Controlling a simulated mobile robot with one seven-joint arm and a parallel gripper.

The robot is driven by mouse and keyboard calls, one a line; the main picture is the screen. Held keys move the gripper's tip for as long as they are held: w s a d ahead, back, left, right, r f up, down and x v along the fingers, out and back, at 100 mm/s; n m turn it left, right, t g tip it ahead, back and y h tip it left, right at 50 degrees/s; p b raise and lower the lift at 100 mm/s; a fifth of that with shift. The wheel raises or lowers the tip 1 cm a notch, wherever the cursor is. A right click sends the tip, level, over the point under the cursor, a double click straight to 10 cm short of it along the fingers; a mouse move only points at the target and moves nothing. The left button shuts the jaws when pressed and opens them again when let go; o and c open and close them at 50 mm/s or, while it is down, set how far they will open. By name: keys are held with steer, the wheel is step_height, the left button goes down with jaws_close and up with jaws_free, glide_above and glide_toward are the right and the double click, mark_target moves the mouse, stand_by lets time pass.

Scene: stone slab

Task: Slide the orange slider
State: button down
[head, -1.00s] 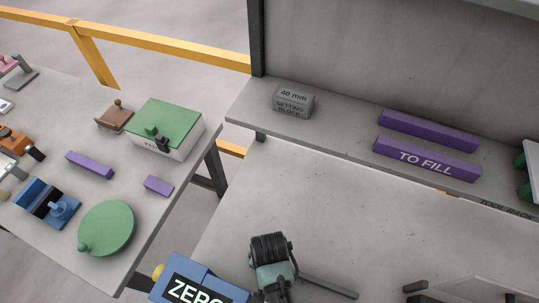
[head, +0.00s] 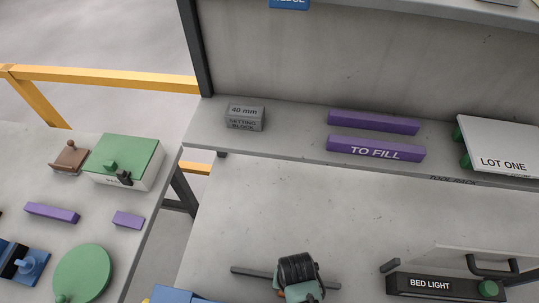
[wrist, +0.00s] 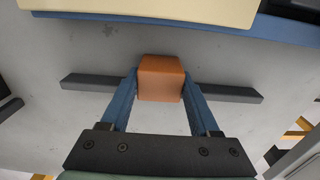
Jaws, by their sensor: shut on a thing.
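The orange slider (wrist: 160,78) is a small block on a dark straight rail (wrist: 92,82), seen in the wrist view with rail showing on both sides. My gripper (wrist: 160,88) is shut on it, one blue finger against each side. In the head view, the rail (head: 250,271) runs left to right at the bottom, and a bit of the orange slider (head: 281,294) shows beside my dark and green wrist. My fingertips are hidden there.
A blue block (head: 178,295) is low and left of the rail. A black BED LIGHT box (head: 440,286) with a handle stands to the right. Behind are a grey setting block (head: 245,118) and purple bars (head: 375,149) on a ledge. The slab between is clear.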

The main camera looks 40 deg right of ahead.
steer(key=shift+s+d, duration=0.15)
steer(key=shift+d, duration=0.05)
steer(key=shift+c, duration=0.6)
jaws_free()
step_height(320, 180, up, 13)
steer(key=b, duration=0.1)
stand_by(0.5)
